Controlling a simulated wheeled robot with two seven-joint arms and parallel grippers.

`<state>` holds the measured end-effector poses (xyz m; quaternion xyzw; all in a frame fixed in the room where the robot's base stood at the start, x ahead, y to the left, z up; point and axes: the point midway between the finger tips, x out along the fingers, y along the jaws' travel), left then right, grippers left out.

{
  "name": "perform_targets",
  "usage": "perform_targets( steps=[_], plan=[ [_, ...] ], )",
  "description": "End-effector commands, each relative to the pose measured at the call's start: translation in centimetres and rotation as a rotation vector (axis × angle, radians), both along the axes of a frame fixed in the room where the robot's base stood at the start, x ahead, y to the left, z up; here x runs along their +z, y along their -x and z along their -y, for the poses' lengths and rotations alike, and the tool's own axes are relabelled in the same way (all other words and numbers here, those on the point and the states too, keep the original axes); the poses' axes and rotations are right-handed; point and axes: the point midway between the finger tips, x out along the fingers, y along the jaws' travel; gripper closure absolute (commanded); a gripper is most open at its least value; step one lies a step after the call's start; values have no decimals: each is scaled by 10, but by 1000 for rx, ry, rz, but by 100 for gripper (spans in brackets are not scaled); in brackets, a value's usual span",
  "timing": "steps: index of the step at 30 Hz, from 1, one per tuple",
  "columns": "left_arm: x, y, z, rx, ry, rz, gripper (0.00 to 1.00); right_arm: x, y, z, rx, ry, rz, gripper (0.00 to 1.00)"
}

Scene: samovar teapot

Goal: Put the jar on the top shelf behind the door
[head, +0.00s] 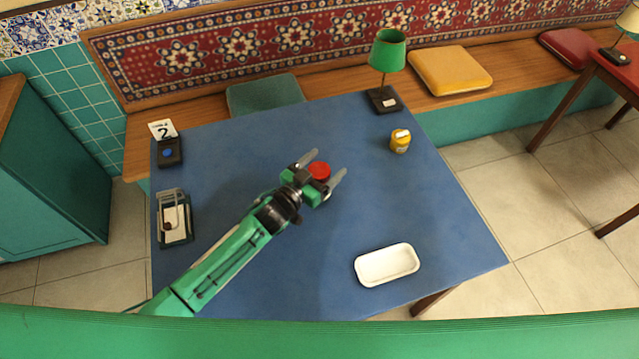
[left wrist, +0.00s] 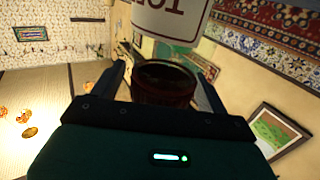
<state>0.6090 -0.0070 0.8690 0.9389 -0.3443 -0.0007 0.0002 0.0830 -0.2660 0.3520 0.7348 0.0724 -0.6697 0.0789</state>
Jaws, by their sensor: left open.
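My left gripper (head: 326,168) is open above the blue table. A round red thing (head: 319,171) shows between its two fingers; I cannot tell if it is the jar. In the left wrist view a dark red round thing (left wrist: 163,88) with a dark top lies between the fingers (left wrist: 160,85). Any contact with them is unclear. A small yellow jar-like container (head: 400,142) with a white patch stands at the table's right side, apart from the gripper. No top shelf or opened door is visible. My right gripper is not in view.
On the table (head: 240,150) are a white tray (head: 387,266), a green lamp (head: 387,60), a card stand with a question mark (head: 167,140) and a small framed rack (head: 174,220). A teal cabinet (head: 60,165) stands at left. The middle right of the table is clear.

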Motion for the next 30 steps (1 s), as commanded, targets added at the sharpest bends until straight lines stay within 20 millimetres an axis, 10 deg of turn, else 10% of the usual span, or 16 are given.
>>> perform_targets(
  steps=[8, 20, 30],
  plan=[
    [0, -2, 1, 0, 0, 1, 25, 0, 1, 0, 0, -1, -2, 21],
    [1, -2, 1, 0, 1, 2, 99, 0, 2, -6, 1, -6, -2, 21],
    [9, -3, 1, 0, 0, 4, 100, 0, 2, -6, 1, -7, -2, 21]
  ],
)
